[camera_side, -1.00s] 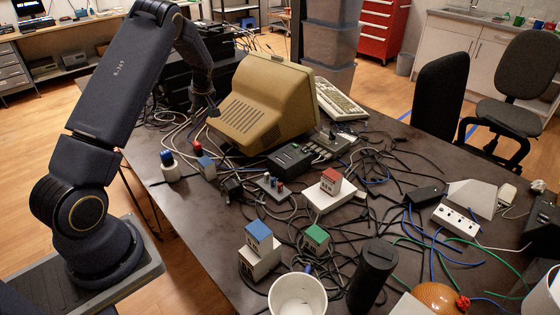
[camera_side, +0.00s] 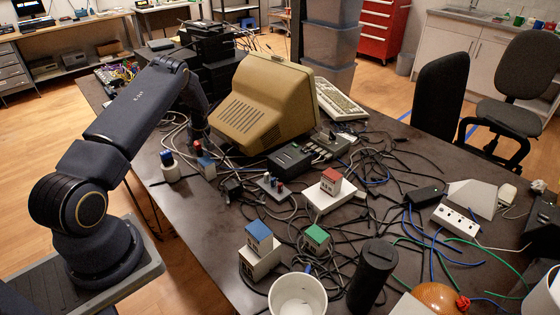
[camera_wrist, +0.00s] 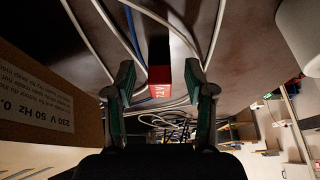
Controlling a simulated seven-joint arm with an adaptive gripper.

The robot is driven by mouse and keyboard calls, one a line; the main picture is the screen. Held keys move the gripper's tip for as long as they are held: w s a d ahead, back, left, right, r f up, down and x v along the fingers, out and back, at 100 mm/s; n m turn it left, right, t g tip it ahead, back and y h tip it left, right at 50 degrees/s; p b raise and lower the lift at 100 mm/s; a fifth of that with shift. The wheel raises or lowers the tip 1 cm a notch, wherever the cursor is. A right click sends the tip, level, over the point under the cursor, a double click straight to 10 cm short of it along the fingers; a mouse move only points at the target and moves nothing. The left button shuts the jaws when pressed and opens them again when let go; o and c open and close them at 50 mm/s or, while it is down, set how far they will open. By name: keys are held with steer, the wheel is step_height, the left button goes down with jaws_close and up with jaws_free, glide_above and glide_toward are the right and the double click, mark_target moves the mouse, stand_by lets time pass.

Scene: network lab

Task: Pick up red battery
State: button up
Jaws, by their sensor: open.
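A red battery (camera_wrist: 160,77) with white "12V" lettering shows in the wrist view, between the open fingers of my gripper (camera_wrist: 160,82). A gap shows on each side, wider on the right; I cannot tell how deep it sits between them. Another red-topped block (camera_side: 331,181) sits on a white box near the middle of the table, away from my gripper.
Grey and blue cables (camera_wrist: 130,40) run close around the fingers. A blue-topped block (camera_side: 205,166) and a blue-capped white item (camera_side: 170,168) stand just in front of my gripper. A labelled box-like surface (camera_wrist: 45,110) is close at left in the wrist view.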

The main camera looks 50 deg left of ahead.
steer(key=x, duration=0.2)
steer(key=shift+a+f, duration=0.15)
steer(key=shift+f, duration=0.05)
jaws_close()
